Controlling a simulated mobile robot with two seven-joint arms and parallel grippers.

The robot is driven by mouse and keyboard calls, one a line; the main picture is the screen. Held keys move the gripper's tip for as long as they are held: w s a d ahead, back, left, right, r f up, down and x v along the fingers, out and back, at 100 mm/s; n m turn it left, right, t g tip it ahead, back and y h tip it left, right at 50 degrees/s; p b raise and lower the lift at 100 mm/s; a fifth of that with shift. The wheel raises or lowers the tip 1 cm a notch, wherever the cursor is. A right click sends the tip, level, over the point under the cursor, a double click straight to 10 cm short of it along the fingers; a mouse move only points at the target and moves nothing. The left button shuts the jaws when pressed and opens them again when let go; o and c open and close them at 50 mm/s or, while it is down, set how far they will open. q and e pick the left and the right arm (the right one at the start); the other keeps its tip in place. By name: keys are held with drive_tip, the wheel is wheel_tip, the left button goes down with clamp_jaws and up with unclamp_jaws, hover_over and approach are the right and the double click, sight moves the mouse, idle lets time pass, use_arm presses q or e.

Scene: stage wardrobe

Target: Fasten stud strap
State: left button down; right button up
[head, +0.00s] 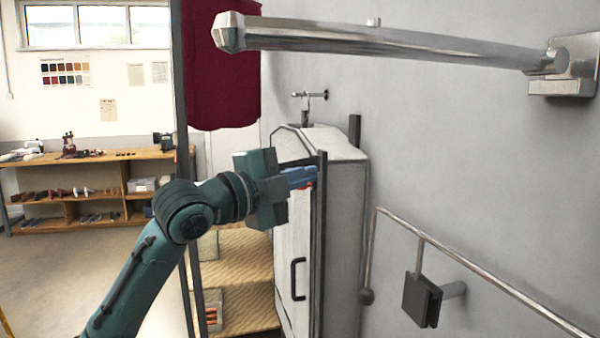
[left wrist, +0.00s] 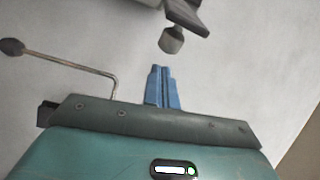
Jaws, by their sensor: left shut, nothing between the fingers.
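My left gripper (head: 301,176) is shut and empty, its blue fingers together. In the head view it is in front of the upper part of a tall pale case, and a small orange-red patch shows just below the fingertips. In the left wrist view the closed fingers (left wrist: 162,88) point towards a small grey knob (left wrist: 171,40) beside a dark flat piece (left wrist: 187,14); a clear gap separates them. I cannot tell whether these are the stud and strap. No strap can be made out for certain in the head view. My right gripper is out of view.
The pale case (head: 345,220) has a dark upright strip and a black handle (head: 297,279). A thick chrome bar (head: 400,42) crosses above. A thin rail (head: 480,271) and dark square pad (head: 421,300) are at right. Dark red cloth (head: 222,80) hangs behind; a workbench (head: 90,160) stands far left.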

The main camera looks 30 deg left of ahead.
use_arm(q)
drive_tip(key=shift+a+f, duration=0.2)
drive_tip(key=shift+a, duration=0.8)
drive_tip(key=shift+s+a, duration=0.1)
